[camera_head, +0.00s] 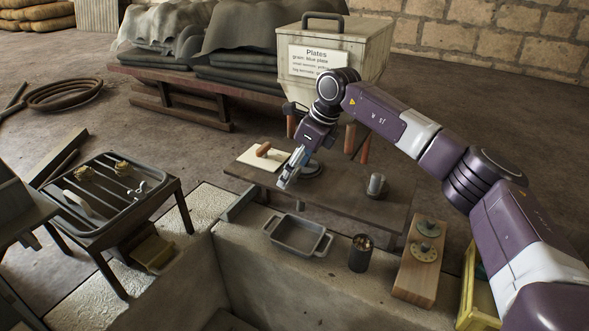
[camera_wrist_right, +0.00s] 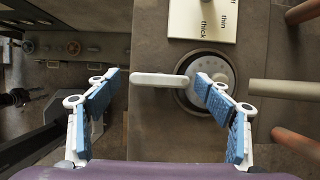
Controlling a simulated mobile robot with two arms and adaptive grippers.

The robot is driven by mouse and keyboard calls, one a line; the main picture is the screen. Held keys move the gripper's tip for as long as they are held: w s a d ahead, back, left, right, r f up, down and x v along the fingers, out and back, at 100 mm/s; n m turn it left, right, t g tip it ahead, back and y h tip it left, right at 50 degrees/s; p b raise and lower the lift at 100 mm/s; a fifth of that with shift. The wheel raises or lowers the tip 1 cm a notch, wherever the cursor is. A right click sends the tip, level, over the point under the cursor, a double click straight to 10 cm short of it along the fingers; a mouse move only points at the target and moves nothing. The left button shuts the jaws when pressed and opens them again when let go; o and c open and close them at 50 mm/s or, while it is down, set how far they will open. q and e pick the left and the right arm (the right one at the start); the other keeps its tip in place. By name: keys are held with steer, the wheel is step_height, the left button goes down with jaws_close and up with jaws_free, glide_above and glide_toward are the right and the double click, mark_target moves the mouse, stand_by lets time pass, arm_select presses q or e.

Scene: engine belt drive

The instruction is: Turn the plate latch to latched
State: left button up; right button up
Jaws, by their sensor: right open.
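A white lever (camera_wrist_right: 150,79) on a round grey dial (camera_wrist_right: 230,75) shows in the right wrist view. It may be the plate latch, but no latch label is readable. The lever points left in that view. The dial's base (camera_head: 313,171) shows in the head view, partly behind the gripper. My right gripper (camera_head: 287,178) is open over the low dark bench. In the right wrist view its blue-padded fingers (camera_wrist_right: 158,78) are apart, with the lever between them in the picture. Contact cannot be told; the right finger covers part of the dial. My left gripper is not in view.
A pale hopper (camera_head: 337,75) marked "Plates" stands behind the bench (camera_head: 350,190). A white card (camera_wrist_right: 198,22) reading "thin" and "thick" lies near the dial. A grey tray (camera_head: 298,238), a dark can (camera_head: 360,253) and a wooden block (camera_head: 415,275) stand in front.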

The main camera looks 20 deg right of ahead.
steer(key=v, duration=0.8)
stand_by(0.4)
